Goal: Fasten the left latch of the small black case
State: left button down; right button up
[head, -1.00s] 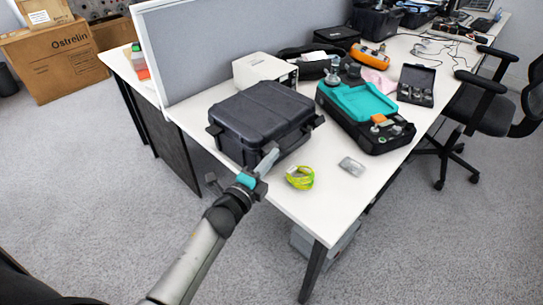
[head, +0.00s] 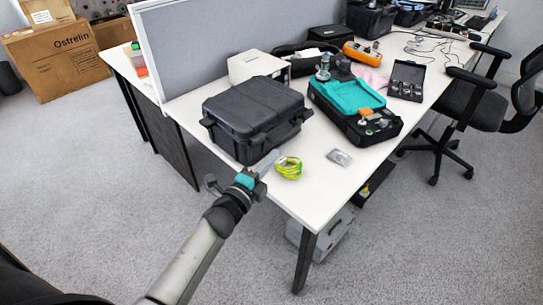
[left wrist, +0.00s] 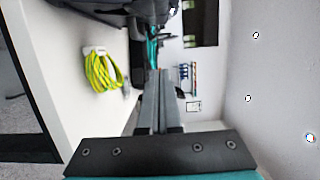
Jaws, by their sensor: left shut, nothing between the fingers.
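The small black case (head: 254,112) sits with its lid down near the left edge of the white table. Its handle and front face point toward the lower right in the head view. I cannot tell the state of its latches at this size. My left gripper (head: 272,158) is shut and empty, just in front of the case's near corner. In the left wrist view the shut fingers (left wrist: 158,100) point up the picture, and part of the case (left wrist: 105,8) shows at the top. My right gripper is not in view.
A yellow-green cable coil (head: 289,168) lies close to my left gripper. A grey packet (head: 339,157) lies to its right. A teal-topped black case (head: 355,100) stands right of the black case. A grey divider (head: 225,40) runs behind. The table's near right corner is clear.

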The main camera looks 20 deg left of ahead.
pick_arm(q)
jog(key=s+a, duration=0.2)
jog(key=s, duration=0.6)
jog(key=shift+s+p, duration=0.2)
jog(key=shift+p, duration=0.2)
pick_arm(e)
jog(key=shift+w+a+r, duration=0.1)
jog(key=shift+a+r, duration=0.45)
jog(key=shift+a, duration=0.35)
pick_arm(q)
jog(key=shift+f, duration=0.1)
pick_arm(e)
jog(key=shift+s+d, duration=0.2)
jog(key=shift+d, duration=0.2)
